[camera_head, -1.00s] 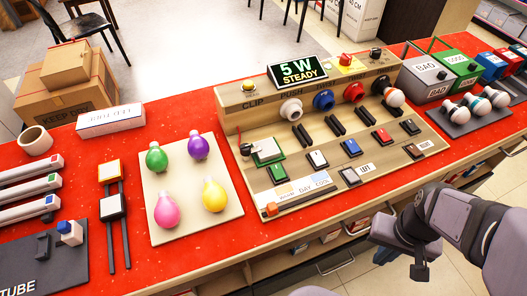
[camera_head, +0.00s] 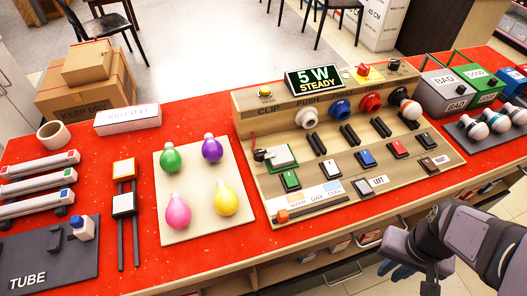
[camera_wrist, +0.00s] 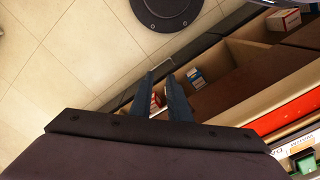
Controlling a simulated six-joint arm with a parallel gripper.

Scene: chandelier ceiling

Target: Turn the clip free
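The wooden test panel (camera_head: 300,205) stands on the red counter and carries the printed word CLIP at its upper left. Below that word, at the panel's left edge, a small dark lever with a reddish end (camera_head: 260,155) sits beside a white square plate with a green edge (camera_head: 281,157). The lever looks like the clip, but it is too small to tell how it is fastened. My gripper (camera_head: 388,272) is low at the front right, off the counter's front edge and well away from the clip. In the wrist view, its two fingers (camera_wrist: 162,94) are apart with nothing between them.
A board with several coloured bulbs (camera_head: 195,232) lies left of the panel. White bulbs stand on a dark holder (camera_head: 466,136) at the right. The panel's display (camera_head: 313,80) reads "5 W STEADY". Open shelves (camera_wrist: 225,90) lie under the counter near my gripper.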

